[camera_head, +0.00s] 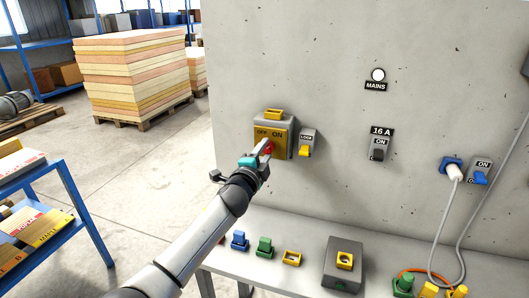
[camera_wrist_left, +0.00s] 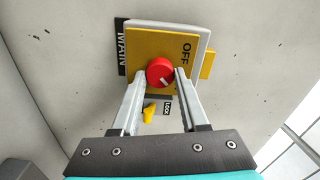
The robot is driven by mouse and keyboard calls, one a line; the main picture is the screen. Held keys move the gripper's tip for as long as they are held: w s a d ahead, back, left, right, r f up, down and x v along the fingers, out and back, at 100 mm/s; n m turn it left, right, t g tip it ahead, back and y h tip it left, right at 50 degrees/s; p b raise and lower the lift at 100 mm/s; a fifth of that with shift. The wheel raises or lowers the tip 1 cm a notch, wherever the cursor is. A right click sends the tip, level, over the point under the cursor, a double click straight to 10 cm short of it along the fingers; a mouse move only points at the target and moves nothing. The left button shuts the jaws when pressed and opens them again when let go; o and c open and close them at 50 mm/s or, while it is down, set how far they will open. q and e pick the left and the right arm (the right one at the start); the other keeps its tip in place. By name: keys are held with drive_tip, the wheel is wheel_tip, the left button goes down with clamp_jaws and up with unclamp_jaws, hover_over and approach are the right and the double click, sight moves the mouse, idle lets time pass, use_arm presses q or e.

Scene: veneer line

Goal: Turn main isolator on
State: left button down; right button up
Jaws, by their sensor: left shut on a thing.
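The main isolator (camera_head: 274,128) is a grey box with a yellow face on the concrete wall, marked OFF and ON; it also shows in the left wrist view (camera_wrist_left: 187,72). Its red rotary knob (camera_wrist_left: 160,71) carries a short white mark. My left gripper (camera_head: 266,147) is shut on the knob, with one finger on each side, and partly hides it in the head view. My right gripper is not in view.
A LOCK switch (camera_head: 306,142) with a yellow lever is just right of the isolator. A 16 A switch (camera_head: 380,149), a MAINS lamp (camera_head: 378,75) and a blue socket with a white plug (camera_head: 453,170) are farther right. Below, a bench (camera_head: 222,261) holds coloured connectors.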

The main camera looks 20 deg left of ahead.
use_arm(q)
drive_tip(key=shift+c, duration=2.1)
unclamp_jaws()
drive_tip(key=shift+s, duration=0.5)
drive_tip(key=s, duration=1.4)
drive_tip(key=shift+a+p, duration=0.25)
drive_tip(key=shift+p, duration=0.2)
drive_tip(key=shift+s, duration=0.1)
